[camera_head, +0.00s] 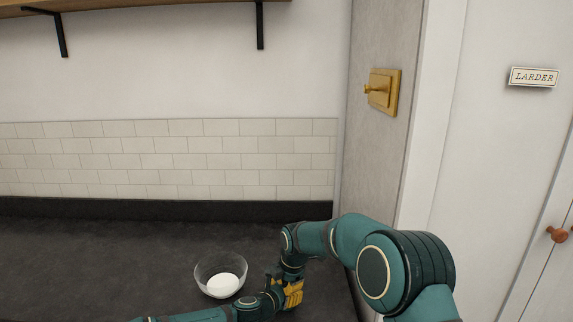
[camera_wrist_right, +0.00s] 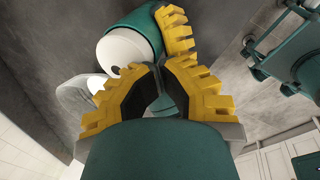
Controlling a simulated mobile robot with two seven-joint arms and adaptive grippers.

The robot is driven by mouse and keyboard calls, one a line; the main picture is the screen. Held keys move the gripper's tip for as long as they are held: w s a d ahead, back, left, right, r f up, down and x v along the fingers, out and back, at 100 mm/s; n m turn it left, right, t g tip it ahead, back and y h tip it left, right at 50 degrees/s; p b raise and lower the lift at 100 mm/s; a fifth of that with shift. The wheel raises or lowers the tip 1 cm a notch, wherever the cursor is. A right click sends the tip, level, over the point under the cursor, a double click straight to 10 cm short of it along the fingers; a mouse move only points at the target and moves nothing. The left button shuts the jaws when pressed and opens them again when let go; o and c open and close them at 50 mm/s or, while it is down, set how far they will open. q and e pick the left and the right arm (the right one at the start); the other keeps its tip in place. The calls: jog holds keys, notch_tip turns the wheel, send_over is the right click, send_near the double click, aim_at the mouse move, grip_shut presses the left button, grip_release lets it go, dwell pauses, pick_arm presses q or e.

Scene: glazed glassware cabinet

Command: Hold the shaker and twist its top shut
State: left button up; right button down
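I cannot make out the shaker clearly in either view. My right gripper (camera_head: 289,294) is low at the counter's right side, close against my left arm coming in from the lower left. In the right wrist view, the right gripper's yellow and black fingers (camera_wrist_right: 160,72) angle together with their tips close. What lies between them is mostly hidden. Yellow ribbed fingers of my left gripper (camera_wrist_right: 176,32) show just beyond. A white rounded part with a dark spot (camera_wrist_right: 122,50) sits beside them; I cannot tell if it is the shaker or my arm.
A glass bowl (camera_head: 201,276) with something white in it stands on the dark counter (camera_head: 100,260), just left of the grippers. The counter further left is clear. A wall (camera_head: 375,165) with a brass fitting (camera_head: 383,92) rises at the right, beside a door frame and a larder sign (camera_head: 533,77).

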pick_arm(q)
jog(key=shift+s+d+r, duration=0.1)
jog(key=shift+d+r, duration=0.05)
jog(key=shift+d, duration=0.15)
pick_arm(e)
jog(key=shift+s+f, duration=0.2)
jog(key=shift+s, duration=0.3)
pick_arm(q)
jog(key=shift+a, duration=0.25)
jog(key=shift+f, duration=0.2)
pick_arm(e)
jog(key=w+v, duration=0.1)
jog(key=v, duration=0.5)
jog(key=shift+w+a+r, duration=0.25)
jog(key=shift+w, duration=0.05)
pick_arm(q)
jog(key=o, duration=1.4)
